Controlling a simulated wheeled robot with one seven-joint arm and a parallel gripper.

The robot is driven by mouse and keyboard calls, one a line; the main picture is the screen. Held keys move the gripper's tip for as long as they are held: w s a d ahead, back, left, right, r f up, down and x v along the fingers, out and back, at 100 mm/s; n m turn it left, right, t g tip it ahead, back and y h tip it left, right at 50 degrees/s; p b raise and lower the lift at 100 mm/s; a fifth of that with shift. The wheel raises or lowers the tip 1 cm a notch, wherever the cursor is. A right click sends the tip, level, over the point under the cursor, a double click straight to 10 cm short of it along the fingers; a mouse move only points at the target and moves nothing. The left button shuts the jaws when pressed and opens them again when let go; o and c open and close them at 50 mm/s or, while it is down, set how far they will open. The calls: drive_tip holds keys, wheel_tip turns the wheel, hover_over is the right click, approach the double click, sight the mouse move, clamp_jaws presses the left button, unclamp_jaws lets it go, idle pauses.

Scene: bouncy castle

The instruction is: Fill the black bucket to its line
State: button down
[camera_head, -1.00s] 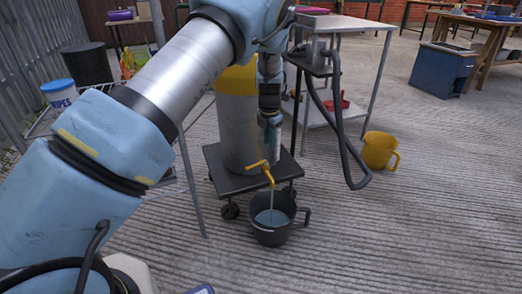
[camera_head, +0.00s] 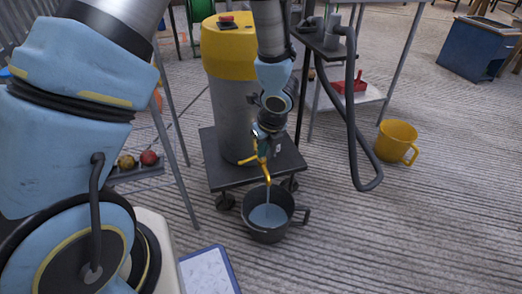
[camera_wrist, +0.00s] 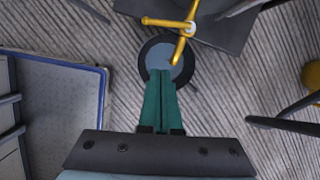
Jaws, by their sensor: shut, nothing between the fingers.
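The black bucket (camera_head: 249,222) stands on the ground in front of a low dark trolley, its handle to the right. Grey-blue water (camera_head: 266,216) lies in it; I cannot make out a fill line. A yellow tap (camera_head: 249,160) on the grey, yellow-topped tank (camera_head: 228,45) runs a thin stream into the bucket. The tap (camera_wrist: 168,22) and bucket rim (camera_wrist: 145,62) also show in the wrist view. My gripper (camera_head: 262,149) is beside the tap in the head view. Its green fingers (camera_wrist: 160,76) are shut and empty, overlapping the bucket in the wrist view.
A yellow jug (camera_head: 394,142) stands on the ground at right. A black hose (camera_head: 352,130) hangs from a metal stand right of the tank. A blue-edged board (camera_head: 207,272) lies at front. Open ground lies at right.

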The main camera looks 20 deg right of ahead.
sight(248, 160)
drive_tip(key=w+f+b, duration=0.2)
drive_tip(key=w+f, duration=0.4)
drive_tip(key=f, duration=0.3)
drive_tip(key=shift+w+a+b, duration=0.2)
drive_tip(key=shift+a+b, duration=0.15)
drive_tip(key=shift+w+a+m+b, duration=0.35)
drive_tip(key=shift+w+m+b, duration=0.4)
drive_tip(key=shift+b, duration=0.35)
drive_tip(key=shift+s+r, duration=0.1)
